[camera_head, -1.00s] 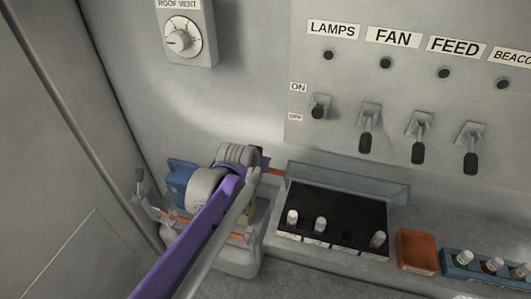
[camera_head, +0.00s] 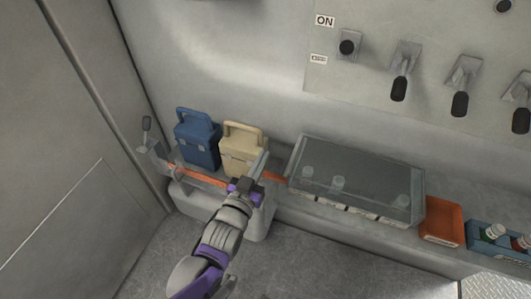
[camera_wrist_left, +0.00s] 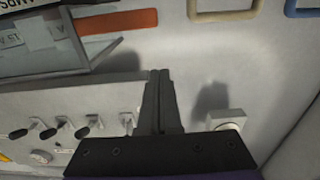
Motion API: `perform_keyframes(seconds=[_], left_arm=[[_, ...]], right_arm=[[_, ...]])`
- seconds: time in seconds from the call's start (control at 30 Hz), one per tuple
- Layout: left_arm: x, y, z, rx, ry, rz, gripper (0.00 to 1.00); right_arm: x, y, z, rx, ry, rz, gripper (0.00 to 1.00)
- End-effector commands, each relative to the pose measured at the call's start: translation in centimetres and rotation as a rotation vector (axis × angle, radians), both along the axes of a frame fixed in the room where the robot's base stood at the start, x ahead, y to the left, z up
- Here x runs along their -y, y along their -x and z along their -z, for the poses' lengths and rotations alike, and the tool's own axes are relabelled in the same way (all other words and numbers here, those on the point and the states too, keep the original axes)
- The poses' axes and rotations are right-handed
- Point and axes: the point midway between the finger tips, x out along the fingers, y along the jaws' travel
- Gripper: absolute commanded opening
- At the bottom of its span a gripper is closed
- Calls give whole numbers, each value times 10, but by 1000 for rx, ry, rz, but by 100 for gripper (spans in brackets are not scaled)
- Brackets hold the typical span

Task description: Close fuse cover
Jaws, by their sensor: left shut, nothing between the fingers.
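The fuse cover (camera_head: 355,168) is a clear grey panel that lies down over the black fuse box in the head view. Several fuses (camera_head: 338,184) show through it. In the left wrist view the cover (camera_wrist_left: 60,55) is at the upper left, apart from the fingers. My left gripper (camera_head: 247,187) is to the left of the fuse box, in front of the beige case. Its fingers (camera_wrist_left: 160,85) are shut together and empty in the left wrist view. My right gripper is not in view.
A blue case (camera_head: 198,145) and a beige case (camera_head: 242,150) stand left of the fuse box. An orange tray (camera_head: 441,222) and a blue fuse rack (camera_head: 497,240) are to its right. Toggle switches (camera_head: 406,68) line the wall panel above.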

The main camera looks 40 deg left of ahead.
Motion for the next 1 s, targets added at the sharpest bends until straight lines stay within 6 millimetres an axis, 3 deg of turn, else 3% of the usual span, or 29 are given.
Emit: perform_keyframes(seconds=[0.03,0.17,0.5,1.0], left_arm=[[1,3,18,28,-7,0,0],[2,10,30,81,-20,-1,0],[4,17,52,82,-21,-1,0],[5,20,59,76,-19,-1,0]], right_arm=[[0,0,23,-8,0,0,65],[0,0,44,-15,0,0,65],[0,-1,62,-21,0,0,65],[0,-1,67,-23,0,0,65]])
